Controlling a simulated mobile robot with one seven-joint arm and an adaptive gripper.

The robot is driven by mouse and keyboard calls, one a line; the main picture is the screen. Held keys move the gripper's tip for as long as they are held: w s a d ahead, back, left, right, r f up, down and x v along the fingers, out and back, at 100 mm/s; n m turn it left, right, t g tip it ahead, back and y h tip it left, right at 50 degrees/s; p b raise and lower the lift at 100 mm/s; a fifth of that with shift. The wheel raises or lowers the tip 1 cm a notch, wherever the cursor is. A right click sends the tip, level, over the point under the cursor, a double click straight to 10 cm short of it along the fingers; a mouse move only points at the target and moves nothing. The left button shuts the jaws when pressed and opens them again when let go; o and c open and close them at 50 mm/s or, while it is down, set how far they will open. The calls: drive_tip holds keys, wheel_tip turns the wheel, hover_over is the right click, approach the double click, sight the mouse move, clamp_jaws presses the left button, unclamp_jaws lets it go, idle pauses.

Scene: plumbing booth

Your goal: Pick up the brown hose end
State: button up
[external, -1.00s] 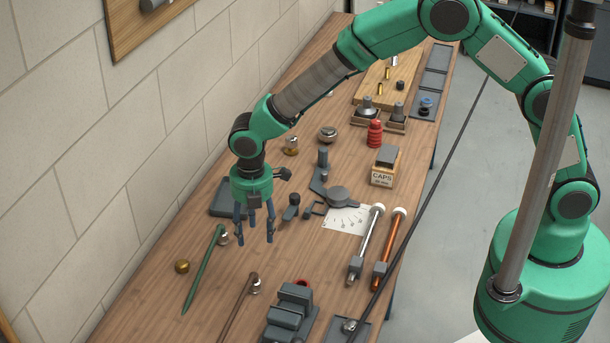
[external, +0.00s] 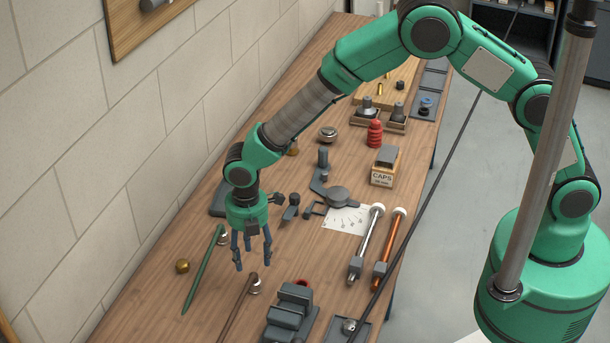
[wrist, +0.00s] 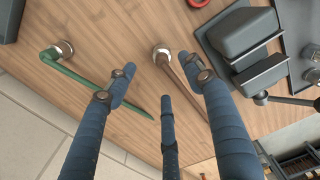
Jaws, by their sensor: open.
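The brown hose (external: 237,309) lies on the bench at the lower middle of the external view, its end beside a round metal fitting (external: 256,286). In the wrist view the brown hose (wrist: 182,82) runs from near the fitting (wrist: 161,55) down behind my right-hand finger. My gripper (external: 251,265) is open and empty, its blue fingers pointing down above the bench, just above and beyond the hose end. In the wrist view the spread fingers of my gripper (wrist: 163,90) frame the hose end. A green hose (external: 203,270) lies to the left.
Dark grey blocks (external: 291,312) stand close to the right of the brown hose. A brass ball-like part (external: 182,266) lies left of the green hose. Chrome (external: 366,244) and copper (external: 390,248) tubes lie further right. Bare wood lies between the two hoses.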

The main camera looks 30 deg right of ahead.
sight(254, 274)
drive_tip(key=shift+f, duration=2.6)
drive_tip(key=shift+s+f, duration=0.15)
drive_tip(key=shift+f, duration=2.4)
drive_tip(key=shift+d, duration=0.1)
drive_tip(key=c, duration=1.3)
